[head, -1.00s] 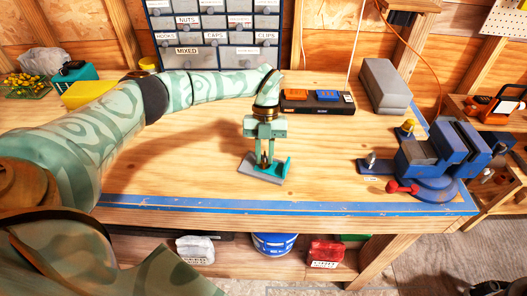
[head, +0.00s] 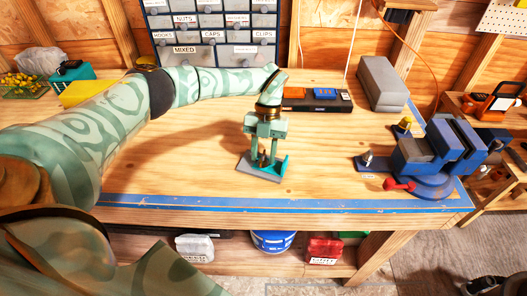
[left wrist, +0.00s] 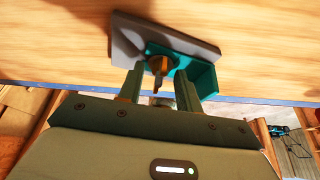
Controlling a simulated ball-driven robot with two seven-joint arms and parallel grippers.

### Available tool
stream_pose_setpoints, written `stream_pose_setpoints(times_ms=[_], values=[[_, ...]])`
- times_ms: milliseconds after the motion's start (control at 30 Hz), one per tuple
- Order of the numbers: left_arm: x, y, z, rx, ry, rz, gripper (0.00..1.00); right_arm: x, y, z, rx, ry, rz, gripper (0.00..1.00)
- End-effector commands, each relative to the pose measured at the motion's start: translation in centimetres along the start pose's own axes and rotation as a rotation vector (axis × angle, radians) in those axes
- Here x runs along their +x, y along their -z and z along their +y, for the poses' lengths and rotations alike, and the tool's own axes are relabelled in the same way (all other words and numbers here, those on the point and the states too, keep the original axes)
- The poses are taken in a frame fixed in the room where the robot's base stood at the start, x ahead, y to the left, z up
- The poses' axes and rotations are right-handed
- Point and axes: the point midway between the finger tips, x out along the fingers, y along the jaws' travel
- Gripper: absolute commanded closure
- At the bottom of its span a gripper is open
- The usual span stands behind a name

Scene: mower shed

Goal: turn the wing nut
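A grey plate with a teal bracket (head: 280,168) lies on the workbench; the bracket also shows in the left wrist view (left wrist: 203,78). A small brass-brown wing nut (left wrist: 160,64) sits on a post at the bracket. It is small and dark in the head view (head: 262,159). My left gripper (head: 264,147) points down over it. In the left wrist view its two fingers (left wrist: 159,91) stand apart, one on each side of the wing nut, with visible gaps. The wing nut's exact angle is hard to tell. My right gripper is out of view.
A blue vise (head: 432,160) with a red handle end stands at the right of the bench. A grey block (head: 382,84) and a dark tray (head: 315,102) are at the back. A yellow box (head: 88,93) is at the left. The bench front is clear.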

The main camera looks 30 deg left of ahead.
Motion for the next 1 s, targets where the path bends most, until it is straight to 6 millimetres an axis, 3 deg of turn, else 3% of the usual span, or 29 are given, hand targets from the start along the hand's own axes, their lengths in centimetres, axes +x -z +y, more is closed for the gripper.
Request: stream_pose_setpoints(times_ms=[300,433,800,1000], values=[[-0.1,0.0,0.0,-0.001,0.000,0.000,0.59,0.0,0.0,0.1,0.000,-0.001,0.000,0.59],[-1.3,-0.1,0.0,-0.001,0.000,-0.002,0.59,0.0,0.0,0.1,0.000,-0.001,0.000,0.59],[-10.8,-0.1,0.0,-0.003,0.000,-0.005,0.59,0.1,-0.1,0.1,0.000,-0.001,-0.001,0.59],[-14.8,-0.1,-0.1,-0.002,0.000,-0.002,0.59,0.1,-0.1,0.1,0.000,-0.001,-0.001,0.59]])
